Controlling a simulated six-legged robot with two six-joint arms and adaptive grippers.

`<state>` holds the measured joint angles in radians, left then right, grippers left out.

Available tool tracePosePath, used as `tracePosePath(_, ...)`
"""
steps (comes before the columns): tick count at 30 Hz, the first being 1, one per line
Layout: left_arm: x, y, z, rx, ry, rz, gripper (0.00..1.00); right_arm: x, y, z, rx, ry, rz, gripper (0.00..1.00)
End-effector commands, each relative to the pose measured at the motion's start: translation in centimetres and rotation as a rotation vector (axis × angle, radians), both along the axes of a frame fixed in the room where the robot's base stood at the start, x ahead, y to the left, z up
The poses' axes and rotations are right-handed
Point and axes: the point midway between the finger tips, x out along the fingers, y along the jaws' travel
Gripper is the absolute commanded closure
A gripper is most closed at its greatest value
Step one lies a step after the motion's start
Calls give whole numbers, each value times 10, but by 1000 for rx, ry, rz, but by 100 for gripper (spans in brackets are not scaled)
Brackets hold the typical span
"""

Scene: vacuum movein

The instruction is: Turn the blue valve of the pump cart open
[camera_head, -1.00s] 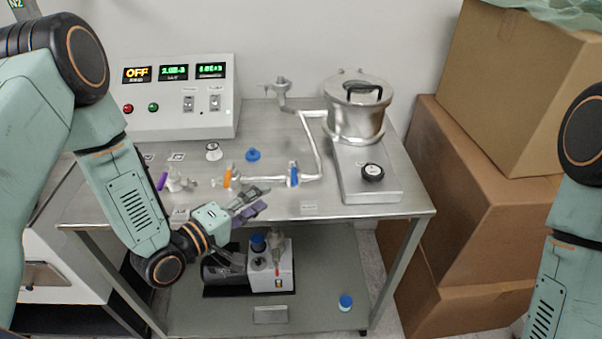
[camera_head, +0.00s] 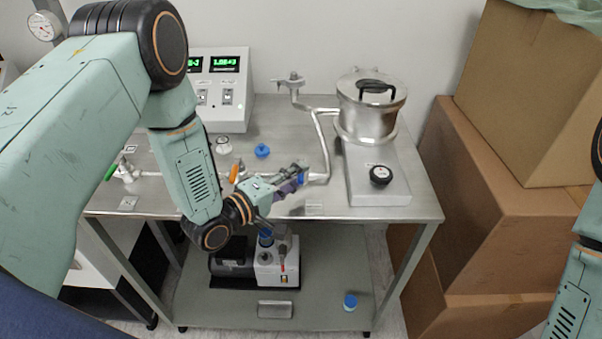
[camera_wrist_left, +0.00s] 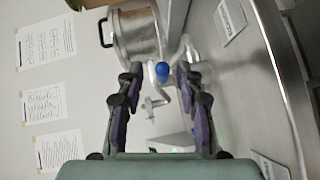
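The blue valve (camera_head: 301,178) sits on the silver pipe near the front of the pump cart's steel top, left of the metal vessel. My left gripper (camera_head: 297,176) is beside it in the head view, and its fingers partly cover it. In the left wrist view my left gripper (camera_wrist_left: 156,100) is open, with two dark purple-padded fingers apart. A blue handle (camera_wrist_left: 162,71), which looks like the valve's, shows in the gap between the fingertips. I cannot tell whether either finger touches it. My right gripper is out of view; only part of my right arm shows.
The metal vessel (camera_head: 369,107) with a black handle stands right of the valve. An orange valve handle (camera_head: 235,172) and a blue knob (camera_head: 262,151) are to the left. A green handle (camera_head: 110,172) is farther left. Cardboard boxes (camera_head: 478,203) stand right of the cart.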

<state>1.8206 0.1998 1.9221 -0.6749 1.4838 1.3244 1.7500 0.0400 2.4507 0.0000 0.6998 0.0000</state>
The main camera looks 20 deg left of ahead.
Motion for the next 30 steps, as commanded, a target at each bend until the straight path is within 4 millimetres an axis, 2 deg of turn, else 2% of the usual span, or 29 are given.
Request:
tracePosePath(6, 14, -8, -2, -1, 0, 0, 64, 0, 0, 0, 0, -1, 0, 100)
tracePosePath(14, 17, -10, -2, -1, 0, 0, 64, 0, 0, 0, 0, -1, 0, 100)
tracePosePath(27, 17, -9, -2, 0, 1, 1, 100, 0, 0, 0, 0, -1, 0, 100)
tracePosePath(30, 17, -9, -3, -1, 2, 2, 100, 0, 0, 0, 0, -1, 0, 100)
